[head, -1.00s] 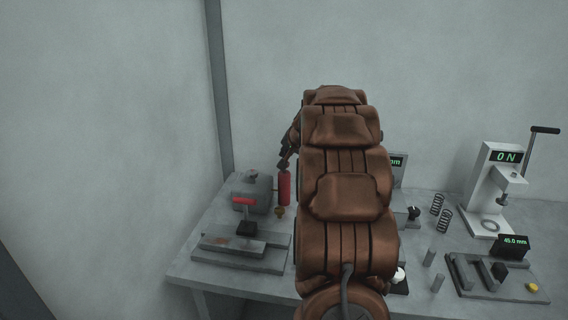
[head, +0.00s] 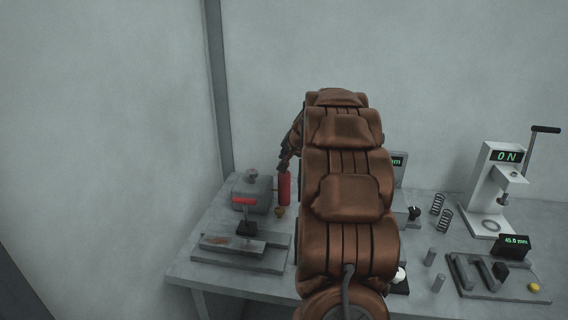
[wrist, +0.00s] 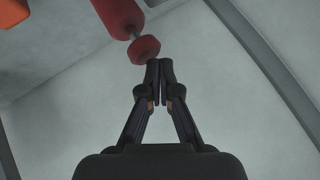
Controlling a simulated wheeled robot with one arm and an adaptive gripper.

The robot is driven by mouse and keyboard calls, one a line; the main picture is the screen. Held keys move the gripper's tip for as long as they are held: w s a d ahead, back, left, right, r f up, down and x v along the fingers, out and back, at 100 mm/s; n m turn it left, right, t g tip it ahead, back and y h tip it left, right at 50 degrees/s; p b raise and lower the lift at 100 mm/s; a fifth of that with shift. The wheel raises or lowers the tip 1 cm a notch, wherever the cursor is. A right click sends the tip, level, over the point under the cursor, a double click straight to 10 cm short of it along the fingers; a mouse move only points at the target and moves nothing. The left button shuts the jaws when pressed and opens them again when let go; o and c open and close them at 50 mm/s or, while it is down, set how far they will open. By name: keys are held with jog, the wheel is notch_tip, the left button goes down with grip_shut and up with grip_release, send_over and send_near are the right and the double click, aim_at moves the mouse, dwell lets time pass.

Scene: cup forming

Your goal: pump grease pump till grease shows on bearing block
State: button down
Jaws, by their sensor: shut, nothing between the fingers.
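The grease pump (head: 284,190) is an upright red cylinder at the back left of the bench. In the wrist view its red body (wrist: 118,14), a thin grey rod and a red knob (wrist: 143,50) show. My gripper (head: 283,164) is at the pump's top end. In the wrist view my gripper (wrist: 160,66) is shut and empty, its fingertips beside the knob; I cannot tell if they touch it. A grey block (head: 251,194) with a round piece on top stands left of the pump, probably the bearing block. I cannot make out grease on it.
A red-handled tool (head: 244,202) stands by a flat grey fixture (head: 240,255) with a brownish patch. A small brass piece (head: 279,211) is by the pump's foot. My arm hides the bench middle. A white press (head: 492,190), springs (head: 437,204) and a gauge fixture (head: 497,277) are right.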

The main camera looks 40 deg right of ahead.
jog(key=shift+f+b, duration=0.7)
jog(key=shift+f, duration=0.5)
dwell(1.1)
jog(key=shift+r, duration=0.15)
dwell(0.3)
jog(key=shift+r+p, duration=1.2)
jog(key=shift+r, duration=0.35)
jog(key=shift+r+p, duration=1.7)
jog(key=shift+r, duration=0.85)
